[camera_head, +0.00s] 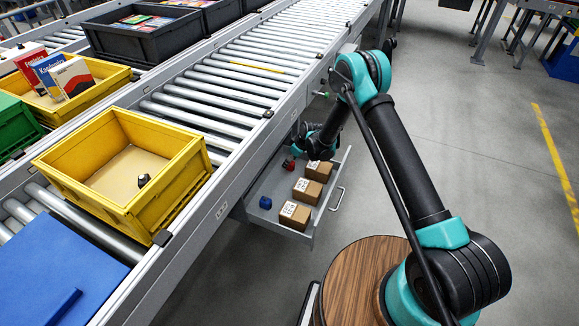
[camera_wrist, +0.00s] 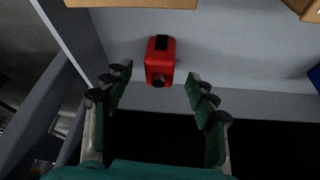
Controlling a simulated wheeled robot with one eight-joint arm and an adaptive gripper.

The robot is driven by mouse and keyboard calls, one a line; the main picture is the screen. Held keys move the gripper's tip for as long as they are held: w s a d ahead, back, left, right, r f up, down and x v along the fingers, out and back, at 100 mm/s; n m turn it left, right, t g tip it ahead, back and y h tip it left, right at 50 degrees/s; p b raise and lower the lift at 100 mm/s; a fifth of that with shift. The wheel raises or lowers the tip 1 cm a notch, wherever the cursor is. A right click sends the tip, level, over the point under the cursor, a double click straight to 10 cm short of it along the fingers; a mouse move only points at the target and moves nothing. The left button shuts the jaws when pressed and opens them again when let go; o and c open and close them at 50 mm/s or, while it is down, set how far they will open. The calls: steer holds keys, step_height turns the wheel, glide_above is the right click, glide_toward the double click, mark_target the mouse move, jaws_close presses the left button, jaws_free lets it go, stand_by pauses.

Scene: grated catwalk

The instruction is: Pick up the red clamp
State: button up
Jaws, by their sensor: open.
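The red clamp (camera_wrist: 160,62) lies on the grey floor of an open drawer. In the wrist view it sits just beyond and between the fingertips of my gripper (camera_wrist: 158,82). The fingers are spread apart, empty, and do not touch it. In the head view the red clamp (camera_head: 289,163) shows small near the back of the drawer (camera_head: 265,222), partly hidden by my gripper (camera_head: 305,145) and arm.
Several brown boxes (camera_head: 307,190) stand in a row in the drawer, right of the clamp. A blue object (camera_head: 265,202) lies near its front left. The roller conveyor (camera_head: 215,95) overhangs the drawer's left side. A yellow bin (camera_head: 70,176) stands on the conveyor.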

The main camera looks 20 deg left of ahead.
steer(key=shift+a+f, duration=0.3)
steer(key=shift+f, duration=0.35)
steer(key=shift+c, duration=0.2)
jaws_close()
steer(key=shift+r, duration=0.1)
